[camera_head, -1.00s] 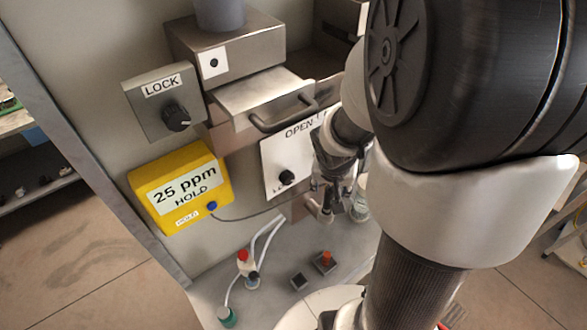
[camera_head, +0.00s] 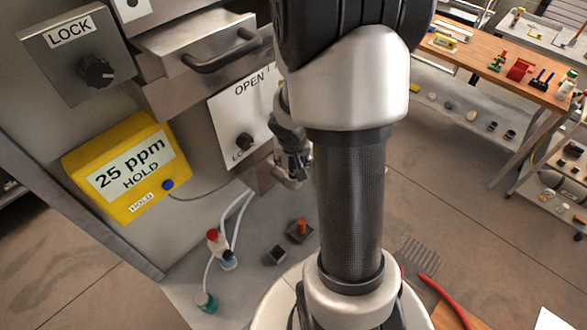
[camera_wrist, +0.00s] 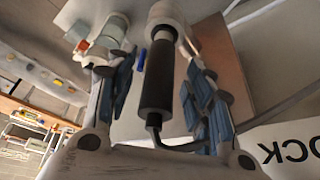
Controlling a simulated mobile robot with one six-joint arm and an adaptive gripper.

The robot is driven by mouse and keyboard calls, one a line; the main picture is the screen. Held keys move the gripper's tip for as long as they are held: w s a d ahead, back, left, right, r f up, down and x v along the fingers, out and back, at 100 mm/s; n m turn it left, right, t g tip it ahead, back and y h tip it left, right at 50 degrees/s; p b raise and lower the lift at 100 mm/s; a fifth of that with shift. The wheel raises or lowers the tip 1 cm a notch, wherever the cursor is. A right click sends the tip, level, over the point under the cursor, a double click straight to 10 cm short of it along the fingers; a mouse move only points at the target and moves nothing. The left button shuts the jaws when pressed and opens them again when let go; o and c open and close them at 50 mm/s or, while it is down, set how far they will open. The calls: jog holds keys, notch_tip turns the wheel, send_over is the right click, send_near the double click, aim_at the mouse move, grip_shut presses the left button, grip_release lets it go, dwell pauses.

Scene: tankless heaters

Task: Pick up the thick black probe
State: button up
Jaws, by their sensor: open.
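The thick black probe (camera_wrist: 157,85) shows in the wrist view as a dark cylinder with a pale collar at its upper end. A black cable bends away from its lower end. My gripper (camera_wrist: 160,72) is open, with one blue-padded finger on each side of the probe. The probe lies between the fingers in the picture; I cannot tell whether either finger touches it. In the head view my gripper (camera_head: 294,165) is beside the white OPEN panel, and the probe is not distinguishable there.
A yellow 25 ppm meter (camera_head: 122,168), a LOCK knob box (camera_head: 80,55) and a drawer (camera_head: 200,45) are on the wall at left. A red-capped bottle (camera_head: 218,247) and a small orange-topped block (camera_head: 300,230) sit on the grey ledge. A wooden workbench (camera_head: 470,58) stands at right.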

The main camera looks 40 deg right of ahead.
jog(key=b+x, duration=0.1)
jog(key=x, duration=0.3)
jog(key=shift+b, duration=0.3)
jog(key=shift+r, duration=0.15)
jog(key=shift+s, duration=0.1)
jog(key=shift+c, duration=0.6)
grip_shut()
